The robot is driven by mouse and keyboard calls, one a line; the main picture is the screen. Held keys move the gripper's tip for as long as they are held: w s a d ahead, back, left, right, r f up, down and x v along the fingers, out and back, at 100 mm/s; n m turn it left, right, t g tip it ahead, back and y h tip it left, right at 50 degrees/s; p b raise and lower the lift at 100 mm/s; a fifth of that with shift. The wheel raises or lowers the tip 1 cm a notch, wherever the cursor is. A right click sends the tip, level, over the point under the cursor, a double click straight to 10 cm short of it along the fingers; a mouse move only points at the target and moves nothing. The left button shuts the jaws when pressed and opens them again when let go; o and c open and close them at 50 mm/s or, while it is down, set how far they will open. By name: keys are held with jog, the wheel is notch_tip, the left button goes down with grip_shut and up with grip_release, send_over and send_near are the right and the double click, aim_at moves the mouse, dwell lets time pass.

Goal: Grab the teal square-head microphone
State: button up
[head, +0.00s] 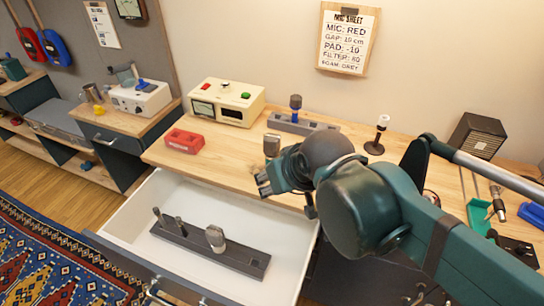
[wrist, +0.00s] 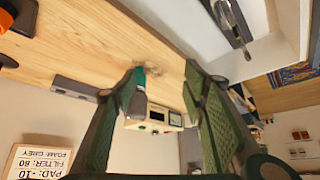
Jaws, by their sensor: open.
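A microphone with a squarish grey head (head: 271,146) stands on the wooden worktop just beyond my gripper (head: 264,184) in the head view; its lower part is hidden there. In the wrist view the same microphone (wrist: 135,103) shows a teal body and a grey head, beside the inner side of the left finger and partly covered by it. My gripper (wrist: 160,68) is open, with its fingers wide apart and nothing held between them. I cannot tell how far beyond the fingertips the microphone stands.
An open white drawer (head: 180,190) below holds a dark rack (head: 190,247) with several microphones. A red block (head: 183,140), a cream meter box (head: 226,102) and a grey rack (head: 302,124) with a blue microphone (head: 295,107) stand on the worktop.

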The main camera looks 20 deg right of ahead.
jog(key=r+m, duration=0.1)
notch_tip(320, 180, up, 4)
jog(key=m+g+p, duration=0.6)
jog(key=m+p, duration=1.3)
jog(key=m, duration=0.3)
send_over(273, 136)
jog(key=shift+s+a+r, duration=0.1)
jog(key=shift+s+a, duration=0.15)
jog(key=shift+s, duration=0.15)
jog(key=shift+w+d+f+m+g+p, duration=0.25)
jog(key=shift+f+m+p, duration=0.1)
jog(key=shift+m, duration=0.4)
jog(key=shift+w+d+f+m+g+p, duration=0.1)
jog(key=shift+w+f+m+g+p, duration=0.2)
jog(key=shift+m, duration=0.45)
jog(key=shift+f, duration=1.25)
jog(key=shift+f, duration=0.1)
